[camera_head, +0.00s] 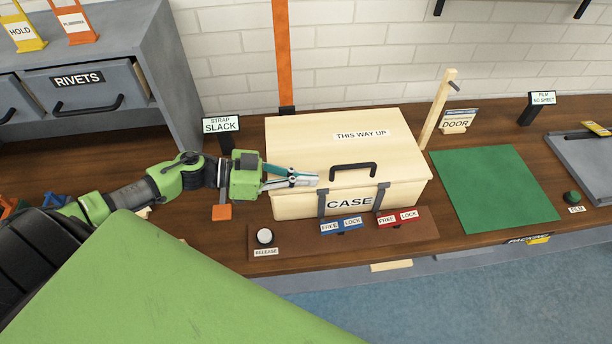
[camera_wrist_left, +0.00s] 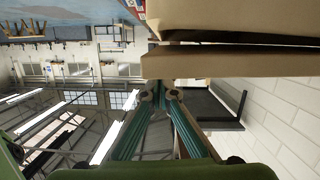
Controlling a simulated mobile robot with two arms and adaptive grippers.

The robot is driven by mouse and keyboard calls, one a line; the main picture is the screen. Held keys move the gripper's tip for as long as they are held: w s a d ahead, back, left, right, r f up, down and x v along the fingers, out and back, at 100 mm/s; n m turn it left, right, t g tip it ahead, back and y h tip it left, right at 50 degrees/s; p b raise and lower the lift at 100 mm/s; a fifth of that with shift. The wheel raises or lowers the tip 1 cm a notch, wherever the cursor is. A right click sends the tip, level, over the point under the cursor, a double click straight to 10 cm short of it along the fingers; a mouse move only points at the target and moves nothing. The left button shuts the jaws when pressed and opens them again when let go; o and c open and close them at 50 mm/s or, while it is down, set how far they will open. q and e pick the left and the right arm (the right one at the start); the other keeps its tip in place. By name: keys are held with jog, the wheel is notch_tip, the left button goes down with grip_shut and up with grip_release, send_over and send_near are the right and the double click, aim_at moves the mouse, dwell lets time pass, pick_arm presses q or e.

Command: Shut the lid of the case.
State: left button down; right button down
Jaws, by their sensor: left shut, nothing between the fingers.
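The case (camera_head: 290,206) is a cream box on the wooden bench, with a dark handle and two grey straps at its front. Its lid (camera_head: 300,135), marked THIS WAY UP, lies over the box. In the left wrist view a narrow dark gap shows between two beige panels of the case (camera_wrist_left: 240,62), so the lid looks slightly ajar. My left gripper (camera_head: 317,180) is shut and empty, its fingertips by the left front of the lid, left of the handle. Its fingers also show in the left wrist view (camera_wrist_left: 160,94); contact is unclear. My right gripper is out of view.
A brown panel with a release button (camera_head: 265,236), a blue switch (camera_head: 342,225) and a red switch (camera_head: 401,218) lies before the case. A green mat (camera_head: 493,188) lies clear further right.

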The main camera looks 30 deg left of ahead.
aim_at(303, 190)
pick_arm(q)
jog(key=shift+f, duration=0.1)
